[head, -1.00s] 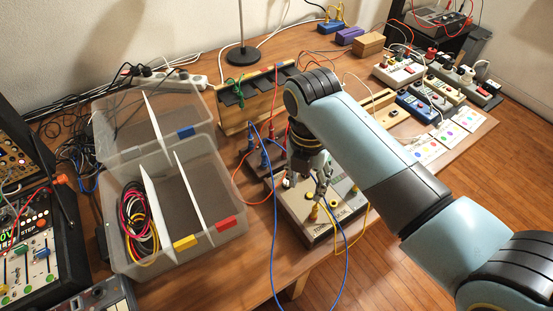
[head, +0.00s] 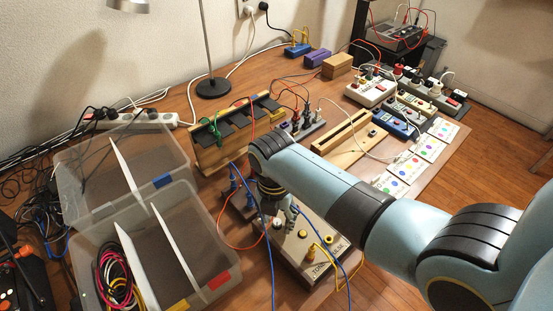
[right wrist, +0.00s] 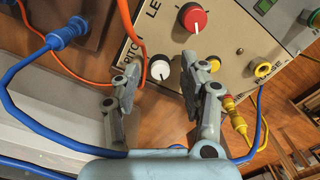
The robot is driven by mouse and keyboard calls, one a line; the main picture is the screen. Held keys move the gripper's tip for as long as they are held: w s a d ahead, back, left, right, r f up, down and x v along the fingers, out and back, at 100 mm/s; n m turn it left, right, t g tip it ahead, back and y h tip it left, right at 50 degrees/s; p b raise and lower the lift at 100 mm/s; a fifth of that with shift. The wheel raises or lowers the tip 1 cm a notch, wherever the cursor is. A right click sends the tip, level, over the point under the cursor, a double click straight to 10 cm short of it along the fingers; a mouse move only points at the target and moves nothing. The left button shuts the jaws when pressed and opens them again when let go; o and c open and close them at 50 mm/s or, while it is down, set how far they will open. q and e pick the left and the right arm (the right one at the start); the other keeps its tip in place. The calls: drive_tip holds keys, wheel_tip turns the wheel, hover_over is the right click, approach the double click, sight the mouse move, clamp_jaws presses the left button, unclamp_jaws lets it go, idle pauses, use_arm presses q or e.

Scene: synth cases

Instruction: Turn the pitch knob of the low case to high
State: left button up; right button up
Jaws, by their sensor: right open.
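The low case (head: 325,262) is a beige panel on the table's near edge, marked TONE and PULSE in the head view. The white pitch knob (right wrist: 159,67), beside the PITCH lettering, also shows in the head view (head: 277,223). A red knob (right wrist: 192,17) by the LEVEL lettering sits farther up the panel. My right gripper (right wrist: 159,76) is open, with its two fingers on either side of the white knob in the wrist view. I cannot tell whether they touch it. In the head view the right gripper (head: 280,212) is over the case's left part. My left gripper is not in view.
A yellow cable (right wrist: 240,118) is plugged in to the right of the fingers. An orange cable (right wrist: 124,25) and a blue plug (right wrist: 68,33) lie to their left. A clear divided bin (head: 207,218) stands left of the case.

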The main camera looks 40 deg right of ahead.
drive_tip(key=shift+f, duration=0.45)
drive_tip(key=c, duration=0.6)
clamp_jaws()
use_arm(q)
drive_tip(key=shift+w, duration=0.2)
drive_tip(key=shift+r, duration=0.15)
